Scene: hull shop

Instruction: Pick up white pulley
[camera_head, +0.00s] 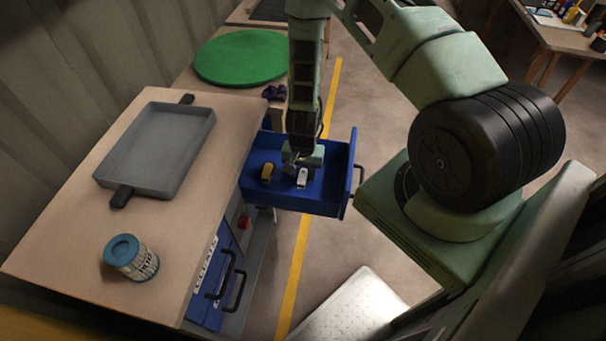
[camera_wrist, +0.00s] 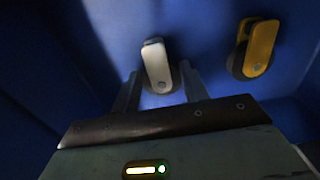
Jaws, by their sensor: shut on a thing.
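The white pulley (camera_head: 302,178) is in the open blue drawer (camera_head: 325,203), below my gripper. In the wrist view the white pulley (camera_wrist: 156,65) lies between the two fingers of my gripper (camera_wrist: 160,84), its rounded end at the fingertips. My gripper (camera_head: 301,165) reaches down into the drawer and is shut on the white pulley. A yellow pulley (camera_head: 267,172) lies on the drawer floor to the left, apart from the gripper. In the wrist view the yellow pulley (camera_wrist: 260,48) is to the right. Whether the white pulley touches the floor is unclear.
The drawer walls surround my gripper closely. A wooden bench (camera_head: 215,142) to the left bears a grey tray (camera_head: 158,150) and a can with a blue lid (camera_head: 130,258). A green disc (camera_head: 242,57) lies behind. Open floor lies in front, with a yellow line (camera_head: 293,268).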

